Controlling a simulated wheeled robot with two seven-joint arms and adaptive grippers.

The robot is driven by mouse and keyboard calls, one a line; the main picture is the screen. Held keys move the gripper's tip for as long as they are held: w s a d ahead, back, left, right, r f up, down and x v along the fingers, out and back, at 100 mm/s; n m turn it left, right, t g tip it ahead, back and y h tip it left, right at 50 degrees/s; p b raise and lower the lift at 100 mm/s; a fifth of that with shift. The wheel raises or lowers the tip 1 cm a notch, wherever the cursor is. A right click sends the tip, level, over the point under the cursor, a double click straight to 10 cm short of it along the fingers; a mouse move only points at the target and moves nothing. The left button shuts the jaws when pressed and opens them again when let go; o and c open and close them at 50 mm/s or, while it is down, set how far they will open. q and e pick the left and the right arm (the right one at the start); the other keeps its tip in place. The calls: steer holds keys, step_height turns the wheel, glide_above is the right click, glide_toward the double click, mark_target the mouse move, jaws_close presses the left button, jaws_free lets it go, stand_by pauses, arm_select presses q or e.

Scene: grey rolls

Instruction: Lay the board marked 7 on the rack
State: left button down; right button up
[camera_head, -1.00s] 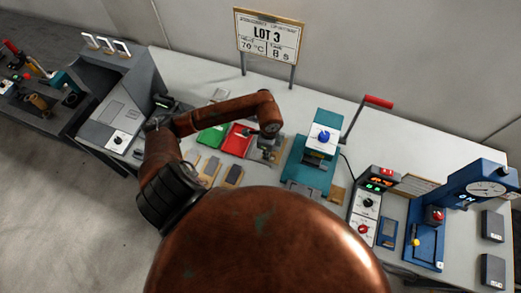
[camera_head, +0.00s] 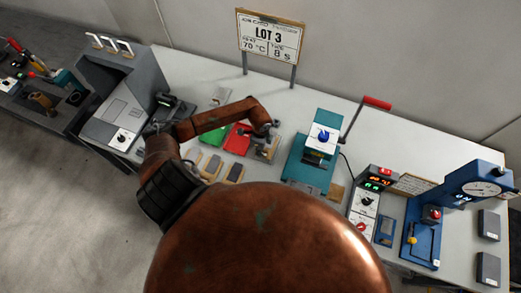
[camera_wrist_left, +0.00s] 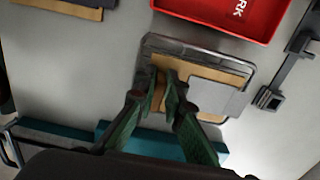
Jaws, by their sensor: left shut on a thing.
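My left gripper (camera_head: 268,132) reaches in over the bench beside the red tray. In the left wrist view its green fingers (camera_wrist_left: 168,100) are shut on a tan board (camera_wrist_left: 222,74) with a grey plate on its right part. The board is at a grey wire-edged rack (camera_wrist_left: 190,46), inside its outline in that view. I cannot tell whether it rests fully on the rack. The fingers cover part of the board, and no 7 can be read. My right gripper is not in view.
Two other boards with dark plates (camera_head: 212,164) (camera_head: 234,172) lie left of the gripper. A green tray (camera_head: 214,134) and a red tray (camera_head: 237,138) are behind them. A teal press (camera_head: 311,168) stands close on the right. A lot sign (camera_head: 269,38) stands at the back.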

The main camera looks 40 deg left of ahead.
arm_select(q)
steer(key=shift+f, duration=0.1)
steer(key=c, duration=2)
jaws_free()
steer(key=shift+r, duration=0.2)
step_height(320, 180, up, 12)
steer(key=shift+f+b, duration=0.1)
steer(key=shift+b, duration=0.8)
